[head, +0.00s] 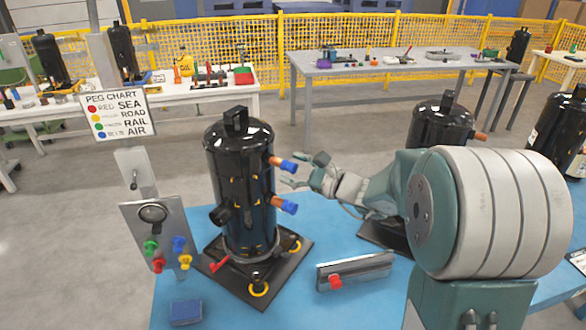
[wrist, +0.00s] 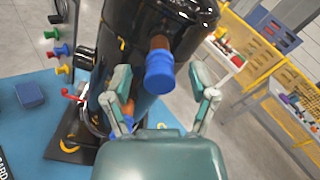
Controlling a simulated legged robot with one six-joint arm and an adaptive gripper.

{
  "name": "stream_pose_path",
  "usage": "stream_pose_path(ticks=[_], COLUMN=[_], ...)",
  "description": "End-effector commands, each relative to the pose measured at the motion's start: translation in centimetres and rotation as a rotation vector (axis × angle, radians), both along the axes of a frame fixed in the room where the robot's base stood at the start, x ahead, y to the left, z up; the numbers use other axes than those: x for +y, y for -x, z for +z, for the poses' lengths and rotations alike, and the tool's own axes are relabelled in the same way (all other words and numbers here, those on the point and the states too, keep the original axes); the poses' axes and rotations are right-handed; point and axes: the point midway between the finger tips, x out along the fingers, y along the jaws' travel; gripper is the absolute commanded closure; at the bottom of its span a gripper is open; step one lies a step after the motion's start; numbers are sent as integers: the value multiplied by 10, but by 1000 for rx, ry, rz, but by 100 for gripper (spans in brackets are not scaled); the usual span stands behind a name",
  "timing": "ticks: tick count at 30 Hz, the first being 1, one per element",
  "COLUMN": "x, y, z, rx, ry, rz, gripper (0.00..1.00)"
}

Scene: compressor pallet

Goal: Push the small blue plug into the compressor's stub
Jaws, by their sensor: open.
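The black compressor (head: 238,180) stands upright on a dark base plate. Two copper stubs stick out of its right side. A blue plug (head: 289,166) sits at the end of the upper stub (head: 275,161), and another blue plug (head: 289,207) is at the end of the lower one. My gripper (head: 306,170) is open just right of the upper plug. In the wrist view, a blue plug (wrist: 160,72) on a copper stub (wrist: 160,42) shows between my spread fingers (wrist: 160,80), with no clear contact. The other blue plug is partly hidden behind my left finger.
A tilted panel (head: 160,220) with coloured plugs stands left of the compressor. On the blue table are a blue block (head: 186,312), a grey block (head: 352,270) with a red knob, and another black compressor (head: 440,122) behind my arm.

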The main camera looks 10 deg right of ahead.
Motion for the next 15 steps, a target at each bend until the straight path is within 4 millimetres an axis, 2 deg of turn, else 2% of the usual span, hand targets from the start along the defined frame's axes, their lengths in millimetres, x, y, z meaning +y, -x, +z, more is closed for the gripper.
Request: stream_pose_path(ticks=[5, 8, 15], x=[-2, -10, -45], y=[2, 9, 43], z=[0, 0, 0], rx=[0, 0, 1], ry=[0, 0, -1], rz=[-1, -4, -6], gripper=[26, 26, 26])
